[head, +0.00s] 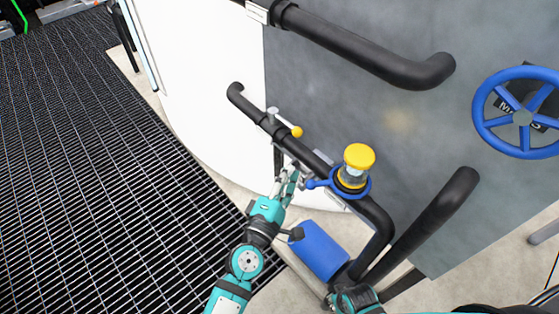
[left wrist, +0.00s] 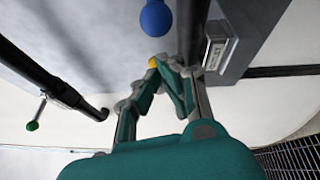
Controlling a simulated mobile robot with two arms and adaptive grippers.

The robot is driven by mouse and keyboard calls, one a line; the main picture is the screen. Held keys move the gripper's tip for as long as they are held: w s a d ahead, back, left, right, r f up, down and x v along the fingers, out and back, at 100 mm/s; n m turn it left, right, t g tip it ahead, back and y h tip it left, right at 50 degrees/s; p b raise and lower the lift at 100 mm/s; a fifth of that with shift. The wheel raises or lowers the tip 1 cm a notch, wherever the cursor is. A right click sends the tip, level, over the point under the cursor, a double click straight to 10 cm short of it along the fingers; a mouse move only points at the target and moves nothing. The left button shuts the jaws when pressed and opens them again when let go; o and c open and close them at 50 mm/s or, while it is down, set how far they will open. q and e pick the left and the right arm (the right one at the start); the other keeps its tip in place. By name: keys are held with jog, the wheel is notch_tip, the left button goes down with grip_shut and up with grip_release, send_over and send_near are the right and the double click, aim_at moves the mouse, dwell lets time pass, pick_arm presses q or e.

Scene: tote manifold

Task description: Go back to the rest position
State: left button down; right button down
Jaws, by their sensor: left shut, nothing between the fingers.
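My left gripper (head: 296,170) is shut and empty beside the dark lower pipe, fingers pointing up the picture. The left wrist view shows its fingers (left wrist: 166,66) together with nothing held between them. A blue ball end (left wrist: 156,18) shows beyond the fingers in the left wrist view. A teal and dark part of my right arm (head: 356,298) shows at the bottom edge; its fingers cannot be made out.
A small yellow ball (head: 297,132) on a valve lies just beyond the fingers. A blue cylinder (head: 318,251) is right of my left wrist. A blue handwheel (head: 522,117) and an upper dark pipe (head: 370,52) are at right. Open grating floor (head: 90,170) lies left.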

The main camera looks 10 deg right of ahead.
pick_arm(q)
jog(key=shift+s+d, duration=0.2)
jog(key=shift+s, duration=0.25)
jog(key=shift+f, duration=0.1)
